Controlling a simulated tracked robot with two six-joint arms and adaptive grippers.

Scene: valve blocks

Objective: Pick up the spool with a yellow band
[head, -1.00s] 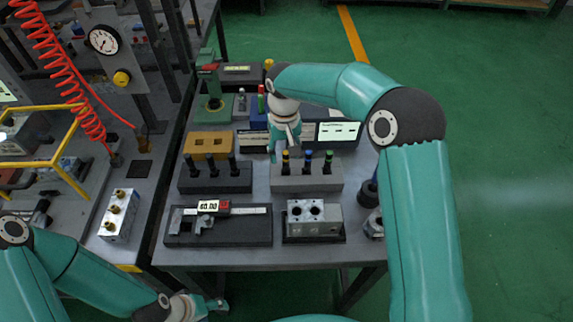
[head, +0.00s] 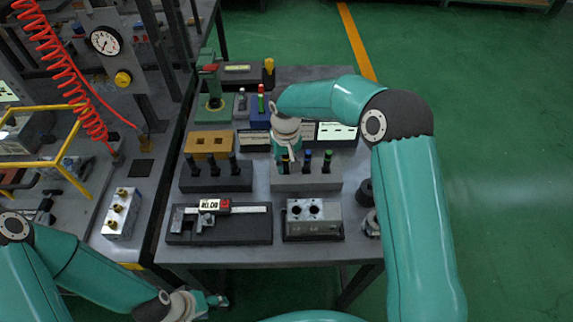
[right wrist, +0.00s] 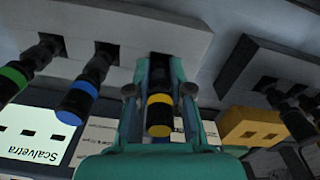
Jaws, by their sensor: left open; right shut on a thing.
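The spool with a yellow band (right wrist: 159,100) is dark, with the band near its end, and sits between the fingers of my right gripper (right wrist: 160,105) in the right wrist view. The gripper is shut on it. Its other end is at a slot of the light grey block (right wrist: 120,25); I cannot tell whether it is clear of the slot. In the head view, my right gripper (head: 287,158) largely hides this spool at the left of the grey block (head: 305,184). My left gripper (head: 216,300) is open and empty, low in front of the table.
A blue-banded spool (head: 307,160) and a green-banded spool (head: 328,160) stand in the same block, to the right. A dark block (head: 215,180) with several black spools lies left. A caliper tray (head: 240,232) and metal valve block (head: 314,217) are in front.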

